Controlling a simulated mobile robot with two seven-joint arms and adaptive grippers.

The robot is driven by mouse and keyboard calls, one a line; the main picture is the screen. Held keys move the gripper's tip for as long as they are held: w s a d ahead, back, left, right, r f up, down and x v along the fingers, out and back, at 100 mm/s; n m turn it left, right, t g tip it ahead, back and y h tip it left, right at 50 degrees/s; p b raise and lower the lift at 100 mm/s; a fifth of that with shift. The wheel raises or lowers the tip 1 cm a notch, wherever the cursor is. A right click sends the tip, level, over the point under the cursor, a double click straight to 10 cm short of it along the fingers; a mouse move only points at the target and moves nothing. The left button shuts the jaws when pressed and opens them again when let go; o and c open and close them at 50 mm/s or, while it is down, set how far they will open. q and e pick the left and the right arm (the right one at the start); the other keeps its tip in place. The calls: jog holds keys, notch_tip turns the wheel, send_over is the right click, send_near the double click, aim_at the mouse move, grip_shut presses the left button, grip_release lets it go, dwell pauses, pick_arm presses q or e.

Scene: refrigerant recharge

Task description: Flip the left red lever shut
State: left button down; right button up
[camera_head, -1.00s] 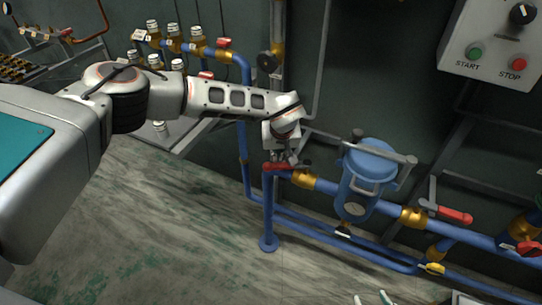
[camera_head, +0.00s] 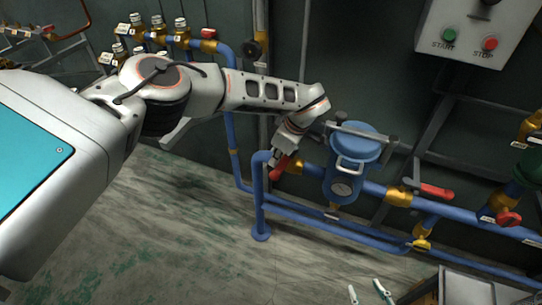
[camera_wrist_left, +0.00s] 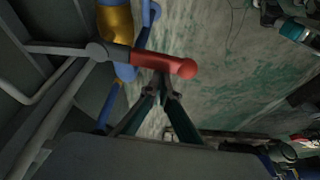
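The left red lever (camera_head: 279,168) sits on the blue pipe's brass valve (camera_head: 295,167), left of the blue filter canister. It stands at a slant in the head view. My left gripper (camera_head: 276,155) is right at it, partly hidden by its own wrist. In the left wrist view the lever's red grip (camera_wrist_left: 165,64) crosses just ahead of the fingertips (camera_wrist_left: 161,86). The fingers look drawn together and touch or nearly touch the grip; they do not visibly straddle it. My right gripper (camera_head: 368,292) shows only its two spread fingertips at the bottom edge.
The blue canister (camera_head: 357,165) with its gauge and grey bars stands close to the right of my left gripper. Another red lever (camera_head: 436,191) is further right. Bottles (camera_head: 160,35) stand at the back left. A grey START/STOP box (camera_head: 475,32) hangs above right.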

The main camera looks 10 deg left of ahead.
pick_arm(q)
jog(key=shift+s+d+f, duration=0.15)
jog(key=shift+s+d, duration=0.15)
jog(key=shift+d, duration=0.2)
jog(key=shift+s+d, duration=0.15)
jog(key=shift+d, duration=0.1)
pick_arm(e)
jog(key=shift+s+f, duration=0.2)
jog(key=shift+f, duration=0.05)
pick_arm(q)
jog(key=shift+d, duration=0.15)
pick_arm(e)
jog(key=shift+s+f, duration=0.1)
pick_arm(q)
jog(key=shift+s, duration=0.1)
jog(key=shift+a+r, duration=0.2)
jog(key=shift+a, duration=0.2)
notch_tip(320, 180, up, 9)
jog(key=p, duration=0.1)
jog(key=shift+w+a+r, duration=0.15)
jog(key=shift+w+a, duration=0.1)
jog(key=shift+w, duration=0.05)
pick_arm(e)
jog(key=shift+w+a+r, duration=0.4)
jog(key=shift+w+a, duration=0.1)
jog(key=shift+a, duration=0.1)
jog(key=shift+w+a+r, duration=0.4)
jog(key=shift+w+a, duration=0.05)
jog(key=shift+a, duration=0.1)
